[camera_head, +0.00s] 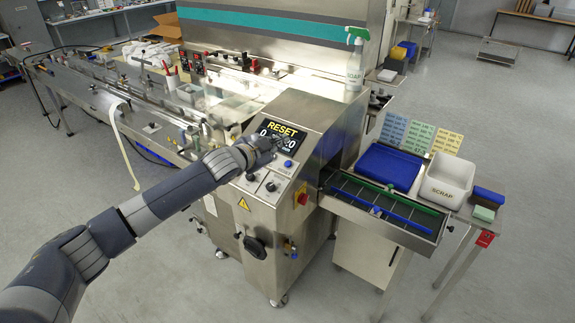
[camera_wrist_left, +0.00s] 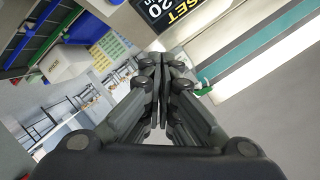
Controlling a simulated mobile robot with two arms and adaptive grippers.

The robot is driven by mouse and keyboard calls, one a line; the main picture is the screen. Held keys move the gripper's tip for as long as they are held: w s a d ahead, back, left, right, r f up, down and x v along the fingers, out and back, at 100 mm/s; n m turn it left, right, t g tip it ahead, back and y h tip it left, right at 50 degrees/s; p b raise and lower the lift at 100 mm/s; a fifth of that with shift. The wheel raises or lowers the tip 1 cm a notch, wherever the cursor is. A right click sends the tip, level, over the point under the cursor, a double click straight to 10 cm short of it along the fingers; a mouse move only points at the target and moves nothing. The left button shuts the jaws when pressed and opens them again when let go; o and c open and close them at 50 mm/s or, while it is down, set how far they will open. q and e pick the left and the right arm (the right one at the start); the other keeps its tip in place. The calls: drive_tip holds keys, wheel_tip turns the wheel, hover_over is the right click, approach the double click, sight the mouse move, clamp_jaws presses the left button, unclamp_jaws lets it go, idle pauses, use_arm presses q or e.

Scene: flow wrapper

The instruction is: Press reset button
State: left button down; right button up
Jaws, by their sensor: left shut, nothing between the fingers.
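The grey control panel's dark screen (camera_head: 283,129) shows RESET in yellow with white digits below. A blue round button (camera_head: 288,163) sits on the panel just below the screen. My left gripper (camera_head: 278,142) is shut and empty, in front of the screen's lower part and just above the blue button. Whether it touches the panel cannot be told. In the left wrist view the shut fingers (camera_wrist_left: 160,65) point toward the panel, with part of the screen (camera_wrist_left: 172,12) at the top. The blue button is not visible there. My right gripper is not in view.
Black knobs (camera_head: 270,186) and a red emergency switch (camera_head: 301,195) sit lower on the machine (camera_head: 322,151). To the right are an outfeed conveyor (camera_head: 425,221), a blue bin (camera_head: 387,166) and a white SCRAP box (camera_head: 446,180). A spray bottle (camera_head: 355,64) stands behind.

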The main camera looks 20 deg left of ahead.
sight(288, 164)
use_arm(q)
drive_tip(key=f+b, duration=0.1)
drive_tip(key=w+f+b, duration=0.1)
drive_tip(key=f+b, duration=0.1)
drive_tip(key=w+d+f+b, duration=0.1)
drive_tip(key=f+b, duration=0.1)
drive_tip(key=shift+w+f, duration=0.15)
drive_tip(key=shift+w+d+f+b, duration=0.1)
drive_tip(key=shift+w+f+b, duration=0.2)
drive_tip(key=shift+f+b, duration=0.15)
drive_tip(key=shift+w+d+f+b, duration=0.1)
drive_tip(key=shift+w+f+b, duration=0.2)
drive_tip(key=shift+f, duration=0.2)
idle(0.5)
drive_tip(key=shift+w+f, duration=0.1)
drive_tip(key=shift+f, duration=0.15)
drive_tip(key=shift+w+f, duration=0.1)
drive_tip(key=shift+f, duration=0.05)
